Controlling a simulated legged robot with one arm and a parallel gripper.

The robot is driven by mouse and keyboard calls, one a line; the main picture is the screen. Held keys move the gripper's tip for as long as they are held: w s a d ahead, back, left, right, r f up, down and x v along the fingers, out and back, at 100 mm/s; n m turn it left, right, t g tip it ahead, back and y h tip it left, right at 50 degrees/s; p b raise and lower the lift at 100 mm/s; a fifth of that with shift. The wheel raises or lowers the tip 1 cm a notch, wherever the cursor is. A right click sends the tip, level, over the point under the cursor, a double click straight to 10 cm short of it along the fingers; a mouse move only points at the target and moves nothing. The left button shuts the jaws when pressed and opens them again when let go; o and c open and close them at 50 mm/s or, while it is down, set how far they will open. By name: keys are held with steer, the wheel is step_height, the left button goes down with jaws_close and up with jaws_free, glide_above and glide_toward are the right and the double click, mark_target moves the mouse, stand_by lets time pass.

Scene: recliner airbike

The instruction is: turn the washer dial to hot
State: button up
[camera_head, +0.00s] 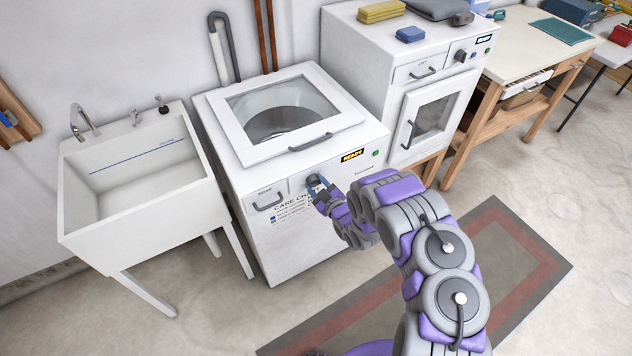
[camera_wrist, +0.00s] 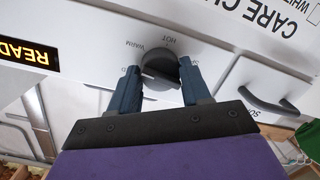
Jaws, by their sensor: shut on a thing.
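The washer (camera_head: 290,140) is a white top-loader with a glass lid and a lit READY display (camera_head: 352,155). Its grey round dial (camera_head: 313,181) sits on the front panel, right of the soap drawer. In the wrist view the dial (camera_wrist: 160,68) has a dark grip bar and printed words around it, HOT and WARM among them; the view is upside down. My gripper (camera_head: 321,190) is at the dial. In the wrist view its blue fingers (camera_wrist: 160,88) are on both sides of the dial, shut on it. The dial's exact pointer setting cannot be told.
A white sink (camera_head: 140,180) stands left of the washer. A second white appliance (camera_head: 425,85) stands to the right, with a wooden workbench (camera_head: 525,50) beyond. A soap drawer handle (camera_wrist: 265,102) juts out near the dial. A striped mat (camera_head: 490,260) lies on the open floor.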

steer(key=shift+s+d+f+m+y+p, duration=0.25)
steer(key=shift+m+p, duration=0.75)
steer(key=shift+m, duration=1.55)
steer(key=shift+w+a+f+m+y+p, duration=0.1)
steer(key=shift+w+a+m+y+p, duration=0.2)
steer(key=shift+m+p, duration=1.55)
steer(key=shift+s+d+f+m+y+p, duration=0.1)
steer(key=shift+s+d+m+y+p, duration=0.2)
steer(key=shift+m, duration=3)
steer(key=shift+w+a, duration=0.1)
steer(key=shift+w, duration=0.05)
steer(key=o, duration=1)
steer(key=shift+w+y, duration=0.15)
steer(key=shift+y, duration=0.1)
steer(key=shift+o, duration=0.3)
steer(key=shift+r, duration=0.15)
